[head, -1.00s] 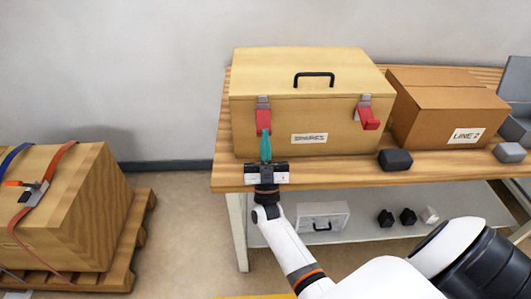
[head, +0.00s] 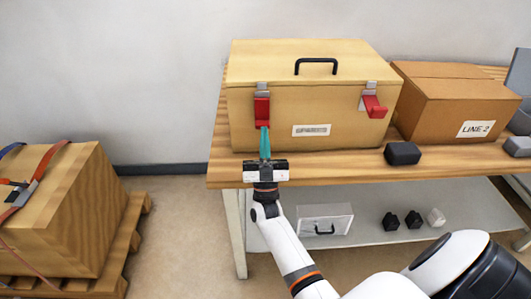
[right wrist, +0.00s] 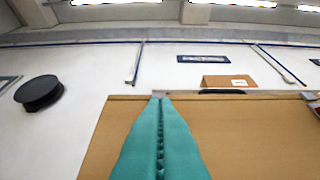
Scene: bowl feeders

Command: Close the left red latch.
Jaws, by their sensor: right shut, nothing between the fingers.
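The right red latch (head: 375,107) sticks outward from the front. My right gripper (head: 265,130) is shut and empty, its teal fingers pointing up at the lower end of the left latch. Contact there is hard to tell. In the right wrist view the shut fingers (right wrist: 160,98) cover the latch. My left gripper is not in view.
A cardboard box (head: 430,118) labelled LINE 2 stands right of the wooden box on the wooden bench (head: 325,165). A dark block (head: 402,153) lies near the front edge. A strapped crate (head: 50,220) is on a pallet at left, with open floor between.

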